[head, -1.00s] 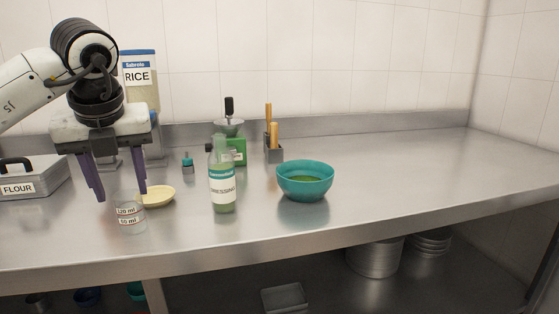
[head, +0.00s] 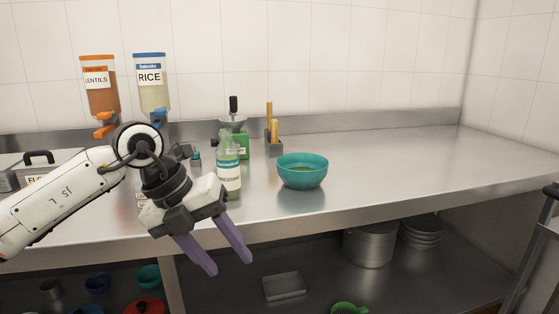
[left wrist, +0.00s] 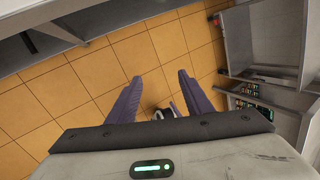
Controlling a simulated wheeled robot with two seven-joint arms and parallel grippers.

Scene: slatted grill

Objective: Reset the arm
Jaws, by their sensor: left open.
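My left gripper (head: 230,262) is open and empty, with two purple fingers pointing down and slightly right. In the head view it hangs in front of the steel counter's front edge, below and near the dressing bottle (head: 229,178). In the left wrist view the open fingers (left wrist: 158,90) point over an orange tiled floor (left wrist: 140,60) with nothing between them. The measuring cup on the counter is mostly hidden behind my left arm. My right gripper does not show.
The steel counter (head: 400,165) holds a teal bowl (head: 302,171), a utensil holder (head: 274,148), a green-based grinder (head: 240,140), and lentils (head: 100,88) and rice (head: 151,85) dispensers. Pots (head: 368,246) stand on the lower shelf. The counter's right side is clear.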

